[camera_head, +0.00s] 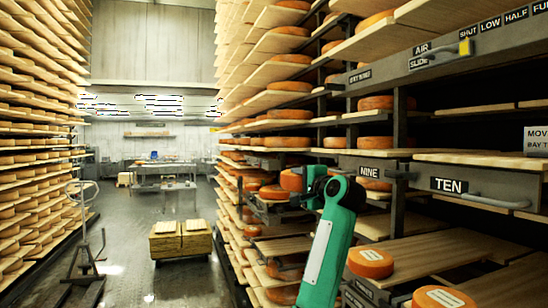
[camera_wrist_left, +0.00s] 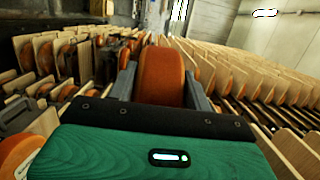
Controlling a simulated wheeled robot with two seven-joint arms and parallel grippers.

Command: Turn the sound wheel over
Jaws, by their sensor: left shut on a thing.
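My left gripper (camera_head: 305,190) comes up on a green arm in front of the right-hand rack. In the left wrist view its two dark fingers (camera_wrist_left: 160,90) are shut on an orange cheese wheel (camera_wrist_left: 161,72), which stands on edge between them in that view. In the head view this wheel (camera_head: 291,180) shows just left of the gripper, partly hidden by it. Whether it touches a shelf I cannot tell. Two more orange wheels with pale labels, one (camera_head: 370,263) and another (camera_head: 440,298), lie flat on boards at lower right. My right gripper is not in view.
The rack holds several wheels on wooden boards, with signs NINE (camera_head: 370,171) and TEN (camera_head: 448,185). A grey rail carries an AIR SLIDE handle (camera_head: 440,55). A pallet stack (camera_head: 180,240) stands in the aisle. The aisle floor (camera_head: 135,215) is otherwise largely clear.

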